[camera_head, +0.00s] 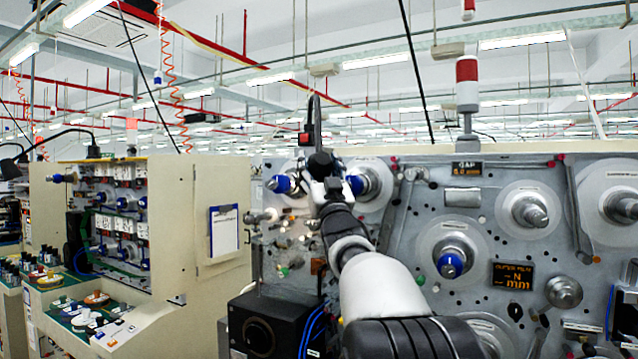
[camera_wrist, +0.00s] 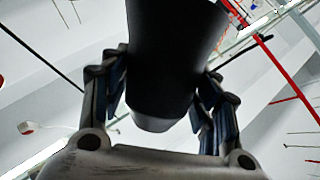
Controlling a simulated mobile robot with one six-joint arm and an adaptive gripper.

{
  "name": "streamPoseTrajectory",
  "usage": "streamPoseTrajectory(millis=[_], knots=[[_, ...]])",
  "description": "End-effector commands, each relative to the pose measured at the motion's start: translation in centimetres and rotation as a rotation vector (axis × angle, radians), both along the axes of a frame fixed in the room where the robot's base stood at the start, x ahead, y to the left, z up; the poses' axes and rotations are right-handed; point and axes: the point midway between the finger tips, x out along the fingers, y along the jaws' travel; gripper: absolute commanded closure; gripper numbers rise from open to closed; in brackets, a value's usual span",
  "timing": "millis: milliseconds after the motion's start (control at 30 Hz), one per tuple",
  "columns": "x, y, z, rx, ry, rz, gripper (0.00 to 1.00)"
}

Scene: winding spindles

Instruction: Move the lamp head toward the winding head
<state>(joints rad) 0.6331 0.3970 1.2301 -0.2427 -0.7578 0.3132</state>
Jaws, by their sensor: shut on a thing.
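The lamp head (camera_wrist: 170,60), a dark, tapered shade with a paler rounded end, fills the middle of the wrist view. My gripper (camera_wrist: 163,88) is shut on it, one finger on each side. In the head view my gripper (camera_head: 322,172) is raised in front of the winding machine's grey panel (camera_head: 400,235), between two blue-tipped spindles (camera_head: 281,184). A thin dark upright piece (camera_head: 315,110) with a red part rises above it. My arm and gripper hide most of the lamp head there. Which part of the panel is the winding head I cannot tell.
More spindles with round discs (camera_head: 532,210) stick out on the right of the panel. A red and white signal light (camera_head: 467,85) stands on top. A black box (camera_head: 270,325) with blue cables is below my arm. A second cream machine (camera_head: 190,210) stands left.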

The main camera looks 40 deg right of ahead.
Motion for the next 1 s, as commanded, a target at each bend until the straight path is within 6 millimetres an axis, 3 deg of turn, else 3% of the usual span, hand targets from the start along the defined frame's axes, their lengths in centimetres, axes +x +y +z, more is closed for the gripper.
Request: streamPoseTrajectory(millis=[667,700,1000], knots=[[0.01,0.06,0.45,-0.029,-0.062,0.000,0.87],[0.02,0.07,0.45,-0.029,-0.062,0.000,0.43],[0.07,0.00,0.29,-0.028,-0.060,0.000,0.23]])
